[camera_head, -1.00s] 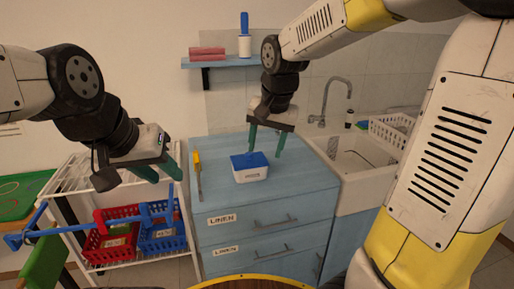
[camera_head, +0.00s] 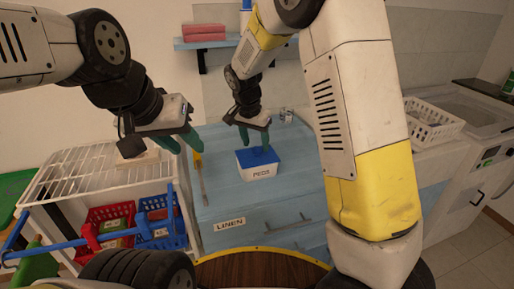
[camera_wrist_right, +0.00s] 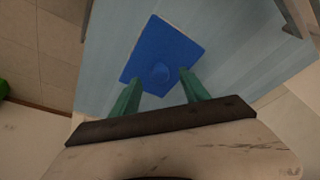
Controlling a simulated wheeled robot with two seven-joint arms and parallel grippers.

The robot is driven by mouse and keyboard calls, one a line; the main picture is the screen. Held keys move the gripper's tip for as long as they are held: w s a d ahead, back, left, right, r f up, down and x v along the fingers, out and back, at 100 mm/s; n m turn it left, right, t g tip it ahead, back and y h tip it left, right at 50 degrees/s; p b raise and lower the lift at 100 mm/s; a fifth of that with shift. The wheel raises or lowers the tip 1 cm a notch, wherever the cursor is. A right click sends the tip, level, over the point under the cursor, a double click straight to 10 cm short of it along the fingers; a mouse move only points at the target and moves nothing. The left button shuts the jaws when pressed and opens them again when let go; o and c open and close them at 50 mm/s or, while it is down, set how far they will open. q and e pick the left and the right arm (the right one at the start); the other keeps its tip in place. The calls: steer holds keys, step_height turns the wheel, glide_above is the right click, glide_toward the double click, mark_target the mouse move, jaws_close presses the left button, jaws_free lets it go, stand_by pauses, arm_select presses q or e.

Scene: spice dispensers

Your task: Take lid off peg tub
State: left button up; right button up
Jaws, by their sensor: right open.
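The peg tub (camera_head: 259,173) is a white box with a label on its front, standing on the blue cabinet top. Its blue lid (camera_head: 257,156) is on it.
A yellow-handled tool (camera_head: 199,172) lies on the cabinet top (camera_head: 225,200) left of the tub. A white wire rack (camera_head: 80,172) with red (camera_head: 108,228) and blue baskets (camera_head: 160,228) stands at left. A white basket (camera_head: 432,122) is at right. A shelf (camera_head: 205,43) hangs behind.

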steer(key=shift+x, duration=1.15)
jaws_close()
steer(key=shift+r, duration=0.2)
